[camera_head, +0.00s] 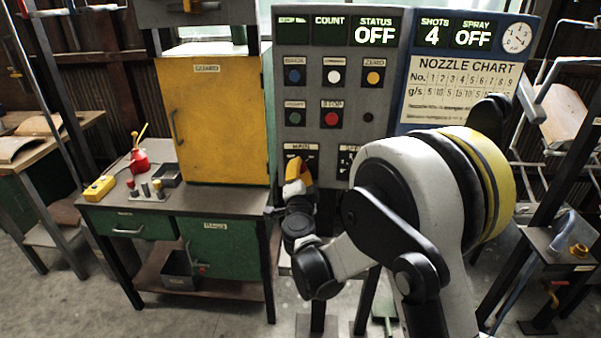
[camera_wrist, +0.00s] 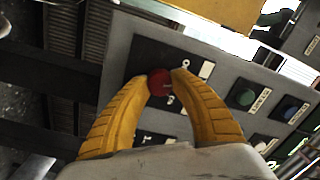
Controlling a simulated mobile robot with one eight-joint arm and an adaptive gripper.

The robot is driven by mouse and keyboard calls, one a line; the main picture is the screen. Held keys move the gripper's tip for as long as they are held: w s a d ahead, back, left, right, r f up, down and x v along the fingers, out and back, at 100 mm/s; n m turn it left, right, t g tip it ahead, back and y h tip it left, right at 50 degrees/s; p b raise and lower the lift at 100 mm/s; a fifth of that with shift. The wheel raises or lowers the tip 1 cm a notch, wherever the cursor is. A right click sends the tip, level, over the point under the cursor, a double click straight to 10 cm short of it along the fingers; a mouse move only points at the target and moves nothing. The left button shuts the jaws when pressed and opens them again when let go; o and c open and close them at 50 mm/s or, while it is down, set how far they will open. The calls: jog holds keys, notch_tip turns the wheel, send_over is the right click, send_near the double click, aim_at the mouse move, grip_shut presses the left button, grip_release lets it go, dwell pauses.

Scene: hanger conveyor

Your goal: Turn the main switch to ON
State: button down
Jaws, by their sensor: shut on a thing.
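The main switch is a red round knob (camera_wrist: 160,82) on a dark plate of the grey control panel (camera_wrist: 118,60) in the wrist view. My gripper (camera_wrist: 163,80) has its two yellow fingers closed on either side of the red knob, with the tips touching it. In the head view my gripper (camera_head: 296,172) is at the lower left of the grey panel (camera_head: 318,75), just under the label of the main switch. The knob itself is hidden there behind my gripper. The status display (camera_head: 376,30) reads OFF.
Push buttons, including a red stop button (camera_head: 332,116), sit above my gripper. A blue nozzle chart board (camera_head: 463,80) stands to the right. A yellow cabinet (camera_head: 214,120) stands on a workbench (camera_head: 130,190) to the left, close to my gripper's side.

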jog(key=m+b, duration=0.1)
jog(key=m, duration=0.5)
jog(key=shift+f+m, duration=0.1)
jog(key=shift+m, duration=0.3)
jog(key=m+h+b, duration=0.1)
jog(key=m, duration=0.5)
jog(key=shift+m, duration=0.4)
jog(key=c, duration=1)
grip_release()
jog(key=shift+c, duration=0.2)
jog(key=s, duration=1.2)
jog(key=shift+a+f, duration=0.25)
jog(key=shift+f, duration=0.05)
